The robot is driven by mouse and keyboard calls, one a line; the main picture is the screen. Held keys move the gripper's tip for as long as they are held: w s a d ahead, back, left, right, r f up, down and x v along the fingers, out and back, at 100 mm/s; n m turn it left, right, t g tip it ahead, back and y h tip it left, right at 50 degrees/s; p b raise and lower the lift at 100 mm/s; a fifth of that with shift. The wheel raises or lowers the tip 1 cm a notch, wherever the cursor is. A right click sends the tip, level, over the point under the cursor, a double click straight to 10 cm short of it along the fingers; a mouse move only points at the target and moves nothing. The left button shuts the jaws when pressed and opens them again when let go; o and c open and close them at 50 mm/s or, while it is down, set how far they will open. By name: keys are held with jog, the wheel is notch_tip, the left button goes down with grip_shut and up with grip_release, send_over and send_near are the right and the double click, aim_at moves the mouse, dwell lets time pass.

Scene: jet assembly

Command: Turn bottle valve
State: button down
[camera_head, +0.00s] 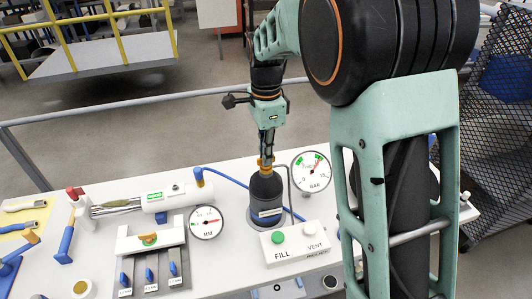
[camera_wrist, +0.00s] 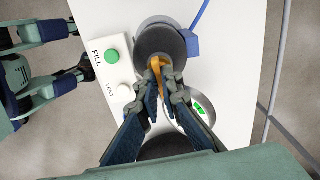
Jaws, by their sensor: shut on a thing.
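A dark grey bottle (camera_head: 265,192) stands upright in a blue-grey round base on the white table. Its yellow valve (camera_head: 266,163) is at the top of the neck, partly hidden by my gripper. My gripper (camera_head: 267,150) points straight down over the bottle. In the wrist view my gripper (camera_wrist: 164,75) has its two dark fingers closed on the yellow valve (camera_wrist: 157,64), above the round bottle top (camera_wrist: 160,40). Part of the valve is hidden between the fingers.
A FILL/VENT box (camera_head: 296,243) stands in front of the bottle. A BAR gauge (camera_head: 311,172) is close at its right, with a thin pipe between. A MM gauge (camera_head: 206,222), a white cylinder (camera_head: 165,197) and a tool rack (camera_head: 150,262) lie left.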

dwell(0.3)
jog(key=c, duration=2.1)
grip_release()
notch_tip(320, 180, up, 12)
jog(key=shift+r, duration=0.1)
